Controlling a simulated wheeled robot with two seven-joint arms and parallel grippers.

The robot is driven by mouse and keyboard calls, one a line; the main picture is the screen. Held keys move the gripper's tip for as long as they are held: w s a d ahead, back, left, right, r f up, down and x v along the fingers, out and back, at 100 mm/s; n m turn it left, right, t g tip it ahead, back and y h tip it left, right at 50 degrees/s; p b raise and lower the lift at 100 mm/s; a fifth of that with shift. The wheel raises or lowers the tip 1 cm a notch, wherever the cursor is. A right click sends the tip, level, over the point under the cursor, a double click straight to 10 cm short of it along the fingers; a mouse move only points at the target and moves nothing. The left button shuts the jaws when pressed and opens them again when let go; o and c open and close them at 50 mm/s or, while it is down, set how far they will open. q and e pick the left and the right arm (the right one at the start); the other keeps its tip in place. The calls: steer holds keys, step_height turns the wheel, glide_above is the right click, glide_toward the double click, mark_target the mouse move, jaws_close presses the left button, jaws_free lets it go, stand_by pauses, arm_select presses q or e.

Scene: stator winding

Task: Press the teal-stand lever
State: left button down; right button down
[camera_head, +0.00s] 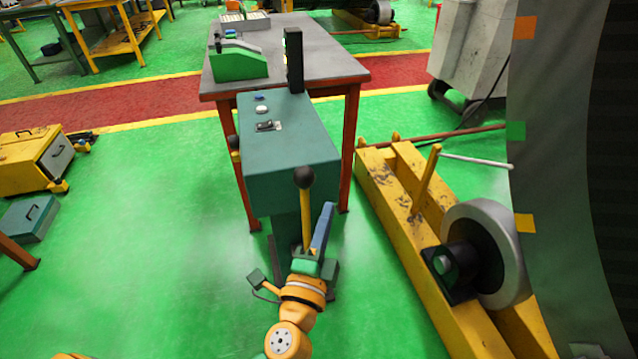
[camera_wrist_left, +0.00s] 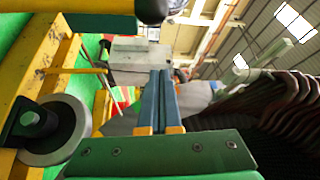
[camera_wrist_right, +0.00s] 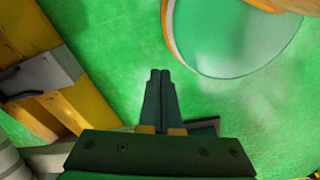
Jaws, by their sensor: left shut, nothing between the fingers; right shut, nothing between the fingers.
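The teal stand (camera_head: 290,150) is a boxy cabinet at the middle of the head view. Its lever, a yellow rod with a black knob (camera_head: 304,178), stands upright at the near end. The knob also seems to show at the top edge of the left wrist view (camera_wrist_left: 150,10). My left gripper (camera_head: 328,208) has its blue fingers shut and empty, just right of the lever rod and below knob height in the picture. I cannot tell whether they touch. The fingers also show in the left wrist view (camera_wrist_left: 162,74). My right gripper (camera_wrist_right: 160,73) is shut and empty over green floor.
A grey table (camera_head: 330,68) stands behind the stand, holding a green wedge-shaped unit (camera_head: 238,64). A yellow frame with a grey wheel (camera_head: 485,250) lies to the right, next to a large curved grey body (camera_head: 550,190). Green floor is open to the left.

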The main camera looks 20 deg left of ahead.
arm_select(q)
steer(key=w+a+p, duration=0.2)
steer(key=w+a, duration=0.2)
steer(key=w, duration=0.4)
steer(key=shift+w+a+p, duration=0.2)
steer(key=shift+p, duration=0.15)
